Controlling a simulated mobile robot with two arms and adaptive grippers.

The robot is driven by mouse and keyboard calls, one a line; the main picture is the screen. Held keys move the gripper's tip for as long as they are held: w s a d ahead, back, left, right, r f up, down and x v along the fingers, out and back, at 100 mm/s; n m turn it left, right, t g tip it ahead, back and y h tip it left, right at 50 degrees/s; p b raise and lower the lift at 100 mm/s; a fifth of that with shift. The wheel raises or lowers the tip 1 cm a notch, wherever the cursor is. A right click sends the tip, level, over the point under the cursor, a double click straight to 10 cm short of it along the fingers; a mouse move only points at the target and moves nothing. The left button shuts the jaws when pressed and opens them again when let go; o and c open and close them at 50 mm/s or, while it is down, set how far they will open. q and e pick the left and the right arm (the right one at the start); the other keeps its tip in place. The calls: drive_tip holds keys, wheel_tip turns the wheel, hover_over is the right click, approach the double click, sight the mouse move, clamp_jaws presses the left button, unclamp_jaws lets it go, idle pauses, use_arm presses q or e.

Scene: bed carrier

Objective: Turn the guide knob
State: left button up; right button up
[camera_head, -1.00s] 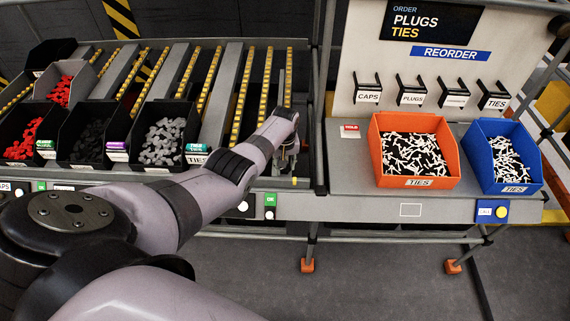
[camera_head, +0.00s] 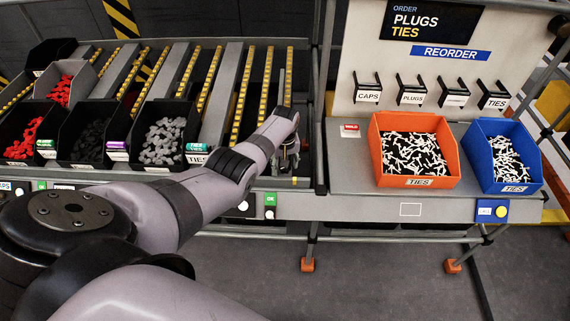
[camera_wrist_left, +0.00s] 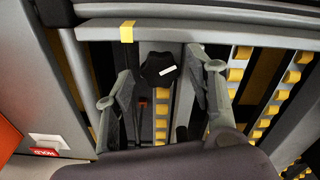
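The guide knob (camera_wrist_left: 157,68) is black and lobed, with a short white mark on its face. It sits just below a grey rail in the left wrist view. My left gripper (camera_wrist_left: 161,72) is open, with one finger on each side of the knob and visible space between each finger and the knob. In the head view my left gripper (camera_head: 289,157) is small and partly covered by my own forearm, at the right end of the roller lanes. The knob cannot be made out there. My right gripper is in neither view.
A grey rail (camera_wrist_left: 220,32) with a yellow mark (camera_wrist_left: 127,32) runs behind the knob. Yellow roller strips (camera_head: 243,95) lie left of the gripper. An orange bin (camera_head: 441,184) and a blue bin (camera_head: 518,187) of ties stand right. Black bins (camera_head: 160,169) stand left.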

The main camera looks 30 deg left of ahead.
sight(285, 169)
use_arm(q)
drive_tip(key=shift+r, duration=0.1)
wheel_tip(285, 169, up, 12)
drive_tip(key=shift+s+d, duration=0.3)
drive_tip(key=shift+s, duration=0.15)
idle(0.3)
idle(0.5)
